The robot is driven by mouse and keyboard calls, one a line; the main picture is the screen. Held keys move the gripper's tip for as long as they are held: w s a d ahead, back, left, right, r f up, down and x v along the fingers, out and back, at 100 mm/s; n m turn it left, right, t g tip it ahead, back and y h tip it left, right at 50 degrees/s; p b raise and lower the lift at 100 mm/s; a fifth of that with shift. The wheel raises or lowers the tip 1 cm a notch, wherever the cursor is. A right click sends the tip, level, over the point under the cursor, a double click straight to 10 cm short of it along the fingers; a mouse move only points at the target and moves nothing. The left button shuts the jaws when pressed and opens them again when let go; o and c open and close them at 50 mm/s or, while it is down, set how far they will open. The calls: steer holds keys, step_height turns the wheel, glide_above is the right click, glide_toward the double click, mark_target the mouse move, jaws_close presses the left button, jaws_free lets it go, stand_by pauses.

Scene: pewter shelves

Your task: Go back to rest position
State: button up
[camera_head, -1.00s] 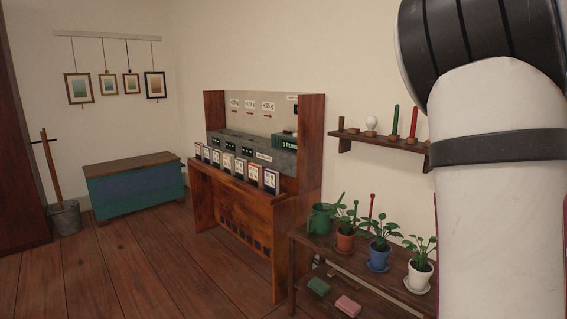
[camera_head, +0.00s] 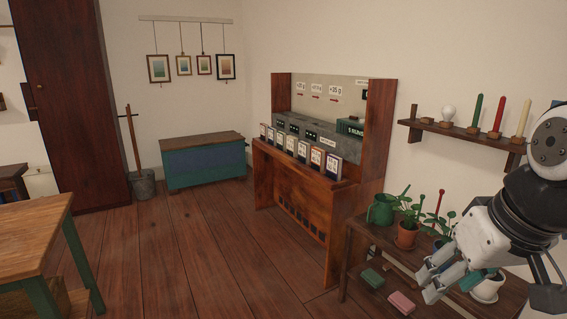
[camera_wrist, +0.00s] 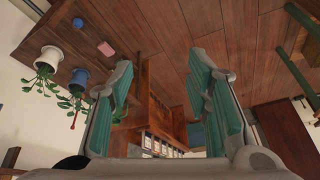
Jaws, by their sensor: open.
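My gripper (camera_head: 432,283) is at the lower right of the head view, in front of the plant table. Its fingers are apart and nothing is between them. In the wrist view my gripper (camera_wrist: 160,85) shows two teal-padded fingers spread wide, with the floor and a wooden desk seen between and beyond them. That view appears upside down. My arm partly hides the potted plants in the head view.
The plant table (camera_head: 362,262) holds a green watering can (camera_head: 381,210), a terracotta pot (camera_head: 406,236) and a white pot (camera_head: 487,290). A wooden desk (camera_head: 318,205) stands behind. A wooden table (camera_head: 35,235) is at left. Floor (camera_head: 190,250) between is clear.

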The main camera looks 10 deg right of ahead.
steer(key=s+a+f+g, duration=0.1)
steer(key=s+a+g, duration=0.1)
steer(key=s+a, duration=0.35)
steer(key=s+a+f+g, duration=0.1)
steer(key=s+a, duration=0.2)
steer(key=s, duration=0.6)
step_height(320, 180, up, 19)
steer(key=w+t+p, duration=0.1)
steer(key=t+p, duration=0.1)
steer(key=p, duration=1.5)
steer(key=shift+d+n+t+p, duration=0.15)
steer(key=shift+n+t+p, duration=0.25)
